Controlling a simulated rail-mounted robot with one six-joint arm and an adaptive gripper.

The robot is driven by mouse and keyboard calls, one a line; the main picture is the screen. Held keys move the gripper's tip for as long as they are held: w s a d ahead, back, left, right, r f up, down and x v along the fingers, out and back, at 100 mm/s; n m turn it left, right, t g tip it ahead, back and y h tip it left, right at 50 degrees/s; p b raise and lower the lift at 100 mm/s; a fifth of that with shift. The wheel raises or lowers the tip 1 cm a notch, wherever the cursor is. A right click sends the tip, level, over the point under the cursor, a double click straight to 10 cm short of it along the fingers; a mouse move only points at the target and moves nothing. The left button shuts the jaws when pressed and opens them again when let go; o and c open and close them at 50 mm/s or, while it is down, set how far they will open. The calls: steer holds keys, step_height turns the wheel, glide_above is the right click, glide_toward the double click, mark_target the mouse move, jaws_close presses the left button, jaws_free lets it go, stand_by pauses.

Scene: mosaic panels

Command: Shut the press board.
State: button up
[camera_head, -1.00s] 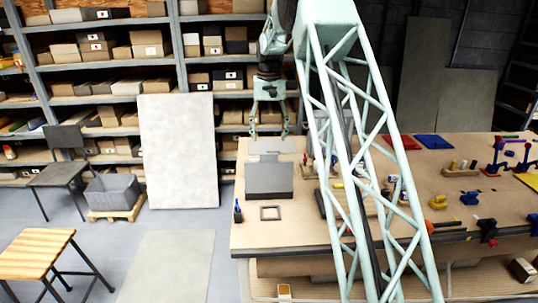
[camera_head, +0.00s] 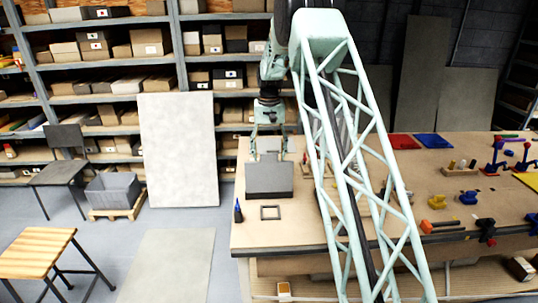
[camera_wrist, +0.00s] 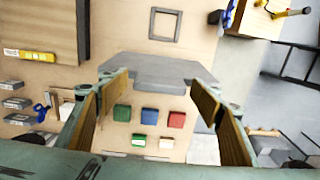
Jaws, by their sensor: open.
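The press board shows as a dark grey panel (camera_head: 269,181) near the left end of the workbench in the head view, with a lighter grey part (camera_head: 269,146) behind it. In the wrist view the grey board (camera_wrist: 155,68) lies across the middle, with several coloured tiles (camera_wrist: 176,120) just below it. The tiles are hidden in the head view. My gripper (camera_head: 269,155) is just behind the dark panel, pointing down, its fingers spread and empty. In the wrist view its two fingers (camera_wrist: 160,86) stand apart on either side of the board; I cannot tell whether they touch it.
An empty square frame (camera_head: 261,213) lies on the workbench (camera_head: 310,231) in front of the panel. A dark blue cup (camera_head: 238,212) stands left of it. Tools and coloured parts are spread over the right side. Shelves with boxes (camera_head: 91,55) stand behind.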

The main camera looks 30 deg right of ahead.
steer(key=shift+c, duration=0.7)
steer(key=c, duration=1)
